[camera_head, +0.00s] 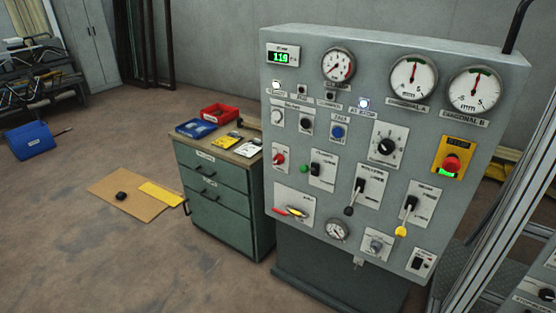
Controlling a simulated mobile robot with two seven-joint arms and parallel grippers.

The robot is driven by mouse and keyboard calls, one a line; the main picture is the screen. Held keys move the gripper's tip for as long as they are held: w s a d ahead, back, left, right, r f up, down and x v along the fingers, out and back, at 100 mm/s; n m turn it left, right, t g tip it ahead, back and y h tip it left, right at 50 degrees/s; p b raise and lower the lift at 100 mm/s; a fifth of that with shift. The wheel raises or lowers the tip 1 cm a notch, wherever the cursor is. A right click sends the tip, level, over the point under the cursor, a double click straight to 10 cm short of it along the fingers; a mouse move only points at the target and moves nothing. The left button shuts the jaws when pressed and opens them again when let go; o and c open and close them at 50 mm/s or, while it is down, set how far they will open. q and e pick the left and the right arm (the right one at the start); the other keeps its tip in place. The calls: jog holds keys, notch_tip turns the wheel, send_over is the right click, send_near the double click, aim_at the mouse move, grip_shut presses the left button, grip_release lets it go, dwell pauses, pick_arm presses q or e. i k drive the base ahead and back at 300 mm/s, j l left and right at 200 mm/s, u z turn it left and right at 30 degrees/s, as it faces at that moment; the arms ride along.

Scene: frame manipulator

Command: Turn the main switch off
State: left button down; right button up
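A grey control panel (290,85) stands at the right, and I cannot read which of its controls is the main switch. A small plate at its lower right bears a dark rocker-like switch (417,263). A grey rotary knob (376,246) sits left of that on a white plate. A black rotary knob (386,147) is higher up. A small red-handled control (278,159) is on the left side. A red mushroom button (452,166) on a yellow plate is at the right. Neither of my grippers shows in the head view.
Cardboard (115,205) lies on the floor. A metal frame (512,235) is at the right.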

aim_at(279, 159)
jog(key=i+j+z, duration=0.1)
jog(key=i+z, duration=0.35)
jog(key=i, duration=0.55)
